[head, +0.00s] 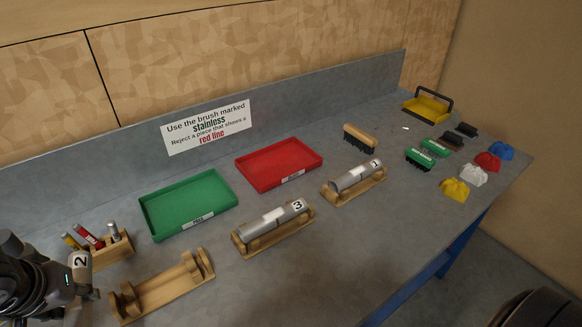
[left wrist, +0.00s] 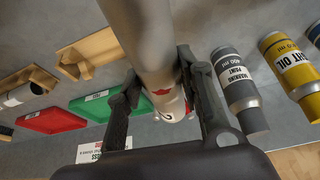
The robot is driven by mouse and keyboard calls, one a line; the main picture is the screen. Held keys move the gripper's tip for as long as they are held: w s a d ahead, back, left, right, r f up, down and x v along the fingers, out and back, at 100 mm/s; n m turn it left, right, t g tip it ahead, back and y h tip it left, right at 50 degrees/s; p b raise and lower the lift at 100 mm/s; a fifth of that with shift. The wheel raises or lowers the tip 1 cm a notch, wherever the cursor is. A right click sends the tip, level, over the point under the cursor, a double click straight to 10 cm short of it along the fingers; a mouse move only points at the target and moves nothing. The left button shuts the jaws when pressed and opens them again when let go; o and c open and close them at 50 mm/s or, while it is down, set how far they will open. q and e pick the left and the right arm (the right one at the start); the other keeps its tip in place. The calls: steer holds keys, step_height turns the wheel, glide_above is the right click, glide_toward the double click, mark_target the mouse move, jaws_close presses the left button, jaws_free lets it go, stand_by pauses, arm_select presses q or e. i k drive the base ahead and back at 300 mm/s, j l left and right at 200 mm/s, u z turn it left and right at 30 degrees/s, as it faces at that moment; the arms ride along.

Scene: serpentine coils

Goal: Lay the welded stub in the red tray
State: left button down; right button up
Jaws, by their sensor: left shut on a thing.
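My left gripper (head: 72,284) is at the lower left of the head view, beside the wooden cradles. It is shut on a grey metal stub marked 2 (head: 80,264). In the left wrist view the stub (left wrist: 145,40) runs between the two fingers (left wrist: 160,82) and shows a red mark near its lower end. The red tray (head: 277,188) stands empty at the back of the bench, right of the green tray (head: 152,219). My right gripper is not in view.
An empty wooden cradle (head: 165,291) stands close to my gripper. Stubs 3 (head: 270,222) and 1 (head: 352,178) lie in cradles in front of the red tray. Brushes and coloured cloths are at the right.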

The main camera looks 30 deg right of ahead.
mark_target(279, 163)
steer(key=i+l+z, duration=0.1)
steer(key=l+z, duration=0.25)
steer(key=i+l+z, duration=0.1)
steer(key=l+z, duration=0.25)
steer(key=i+l+z, duration=0.3)
steer(key=l, duration=0.2)
steer(key=i+l, duration=0.15)
steer(key=l, duration=0.2)
steer(key=i+l, duration=0.15)
steer(key=l, duration=0.25)
steer(key=z, duration=0.05)
